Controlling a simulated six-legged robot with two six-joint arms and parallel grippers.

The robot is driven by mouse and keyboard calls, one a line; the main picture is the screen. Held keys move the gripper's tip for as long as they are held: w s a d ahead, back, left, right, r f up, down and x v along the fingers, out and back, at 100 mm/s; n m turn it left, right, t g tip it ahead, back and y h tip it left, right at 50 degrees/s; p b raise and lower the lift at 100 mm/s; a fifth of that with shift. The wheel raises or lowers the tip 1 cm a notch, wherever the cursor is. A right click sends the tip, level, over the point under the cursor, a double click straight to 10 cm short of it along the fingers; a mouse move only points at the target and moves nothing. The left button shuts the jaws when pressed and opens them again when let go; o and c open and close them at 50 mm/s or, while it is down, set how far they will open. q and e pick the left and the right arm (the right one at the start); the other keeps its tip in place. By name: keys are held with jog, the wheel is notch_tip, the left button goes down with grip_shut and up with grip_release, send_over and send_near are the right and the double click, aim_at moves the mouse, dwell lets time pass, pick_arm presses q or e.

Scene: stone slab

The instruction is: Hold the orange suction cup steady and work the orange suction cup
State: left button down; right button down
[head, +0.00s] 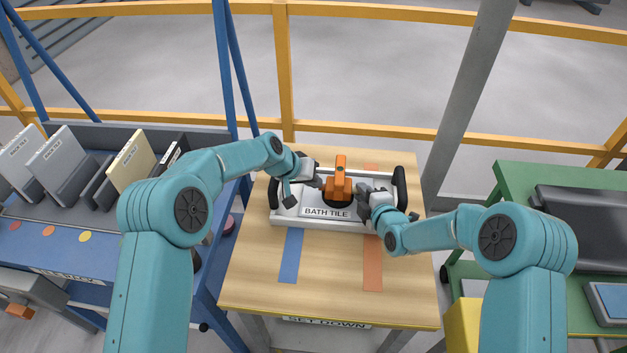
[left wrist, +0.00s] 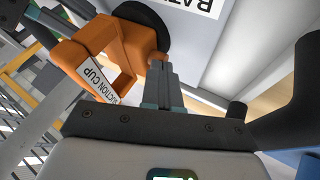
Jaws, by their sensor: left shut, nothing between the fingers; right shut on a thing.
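The orange suction cup (head: 340,178) stands with its black round base on a pale tile marked BATH TILE (head: 290,207). In the left wrist view the suction cup (left wrist: 126,45) shows its orange loop handle and a SUCTION CUP label. My left gripper (head: 321,183) is at the cup's left side, shut and empty. In the left wrist view its closed fingertips (left wrist: 158,68) are right by a small orange knob on the cup; I cannot tell whether they touch. My right gripper (head: 360,191) is shut on the suction cup at its right side; its fingertips are partly hidden.
The tile lies in a grey frame with black handles (head: 400,188) on a wooden table (head: 330,285) with a blue strip (head: 291,257) and an orange strip (head: 372,264). A blue rack with slabs (head: 58,160) stands left, a green cart (head: 510,180) right. The table front is clear.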

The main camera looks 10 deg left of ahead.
pick_arm(q)
jog(key=shift+f, duration=0.1)
pick_arm(e)
jog(key=shift+a, duration=0.1)
dwell(0.4)
pick_arm(q)
jog(key=v, duration=1)
dwell(0.3)
jog(key=v, duration=1.2)
pick_arm(e)
jog(key=c, duration=0.9)
grip_release()
pick_arm(q)
jog(key=shift+s, duration=0.1)
